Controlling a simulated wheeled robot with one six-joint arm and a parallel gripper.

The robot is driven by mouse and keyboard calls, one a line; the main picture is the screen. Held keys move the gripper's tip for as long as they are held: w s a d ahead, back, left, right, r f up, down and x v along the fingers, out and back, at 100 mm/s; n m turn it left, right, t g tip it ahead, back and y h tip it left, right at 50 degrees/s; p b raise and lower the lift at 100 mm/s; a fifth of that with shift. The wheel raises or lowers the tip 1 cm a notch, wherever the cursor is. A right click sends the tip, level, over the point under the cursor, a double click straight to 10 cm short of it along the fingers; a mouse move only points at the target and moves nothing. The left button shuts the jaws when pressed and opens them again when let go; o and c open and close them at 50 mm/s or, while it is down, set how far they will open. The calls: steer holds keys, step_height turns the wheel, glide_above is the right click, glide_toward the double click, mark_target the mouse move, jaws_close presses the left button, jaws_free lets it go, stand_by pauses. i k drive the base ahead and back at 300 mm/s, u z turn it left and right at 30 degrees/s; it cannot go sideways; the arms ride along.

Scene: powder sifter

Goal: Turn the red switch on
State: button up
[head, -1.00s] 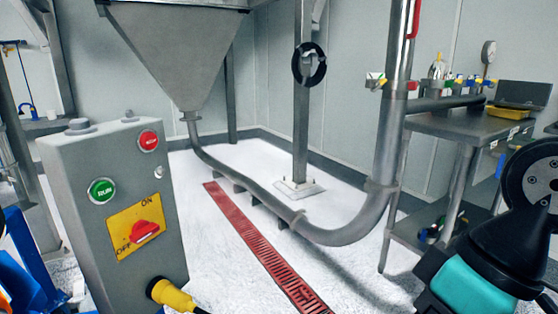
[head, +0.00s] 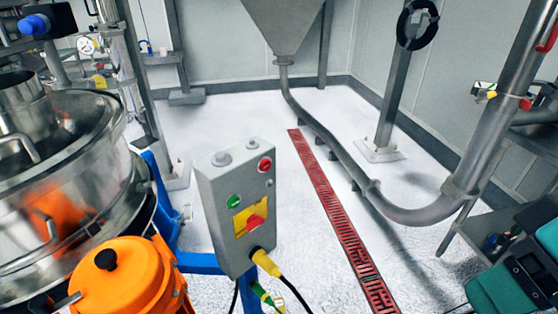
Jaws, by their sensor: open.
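The red switch (head: 256,222) is a rotary knob on a yellow plate (head: 240,218). It sits on the front of a grey control box (head: 225,240), near the middle of the head view. The knob's exact setting is too small to read now. A green button (head: 233,201) and a red button (head: 265,164) are above the plate. Nothing touches the switch. Teal and black parts of my arm show at the lower right edge, well away from the box. My gripper's fingers are not in view.
A steel sifter (head: 75,190) and an orange motor (head: 130,275) stand left of the box. A yellow plug (head: 265,262) with a black cable comes out of the box's bottom. A curved pipe (head: 415,215) and a red floor grate (head: 330,205) lie to the right.

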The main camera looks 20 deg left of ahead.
mark_target(253, 221)
steer(key=u, duration=1.15)
